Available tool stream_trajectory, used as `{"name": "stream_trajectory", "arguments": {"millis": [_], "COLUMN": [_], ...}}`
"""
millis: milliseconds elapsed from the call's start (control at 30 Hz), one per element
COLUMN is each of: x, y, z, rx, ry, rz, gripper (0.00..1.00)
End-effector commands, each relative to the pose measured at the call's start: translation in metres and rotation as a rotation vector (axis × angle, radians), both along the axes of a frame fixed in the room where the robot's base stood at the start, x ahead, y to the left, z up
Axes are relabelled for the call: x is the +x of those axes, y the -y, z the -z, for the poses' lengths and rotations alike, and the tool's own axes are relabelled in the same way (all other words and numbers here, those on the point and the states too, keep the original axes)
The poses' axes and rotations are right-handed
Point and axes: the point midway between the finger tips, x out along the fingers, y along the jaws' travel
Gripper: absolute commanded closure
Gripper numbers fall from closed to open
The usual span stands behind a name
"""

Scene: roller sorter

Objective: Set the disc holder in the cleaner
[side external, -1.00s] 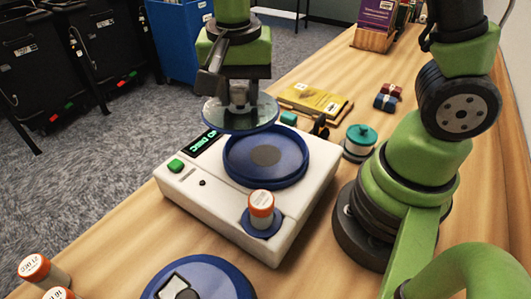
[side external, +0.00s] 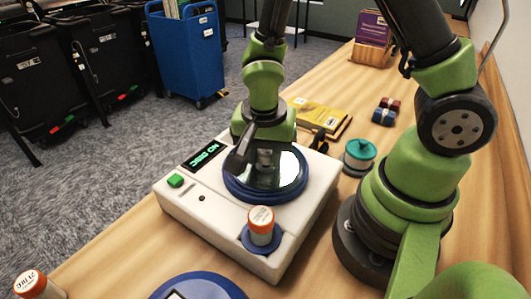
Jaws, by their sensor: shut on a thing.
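The cleaner (side external: 205,222) is a white box with a round blue well (side external: 262,196) on top and a green-lit display (side external: 206,152) reading "NO DISC". My gripper (side external: 265,160) is shut on the disc holder and is down over the well. A shiny, flat disc surface (side external: 290,170) shows beside the jaws, lying level within the blue rim. My gripper and wrist hide the far left part of the disc and well. I cannot tell whether the disc holder rests on the well floor.
An orange-capped bottle (side external: 261,227) stands on the cleaner's front corner. A teal-lidded jar (side external: 359,154) is right of the cleaner. A blue round item (side external: 195,286) and another bottle (side external: 32,284) are in front. Yellow books (side external: 318,116) lie behind.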

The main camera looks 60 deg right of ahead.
Motion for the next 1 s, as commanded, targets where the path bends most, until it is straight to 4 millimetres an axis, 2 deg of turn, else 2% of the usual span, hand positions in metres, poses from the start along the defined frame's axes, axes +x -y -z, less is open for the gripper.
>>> {"name": "stream_trajectory", "arguments": {"millis": [367, 400, 500, 867, 1000], "x": [0.0, 0.0, 0.0, 0.0, 0.001], "y": [0.0, 0.0, 0.0, 0.0, -0.001], "z": [0.005, 0.006, 0.005, 0.003, -0.011], "rx": [0.0, 0.0, 0.0, 0.0, -0.004], "ry": [-0.001, 0.0, 0.001, 0.001, 0.009], "rz": [-0.001, -0.001, 0.0, 0.001, 0.002], "gripper": [0.9, 0.64, 0.41, 0.41, 0.41]}}
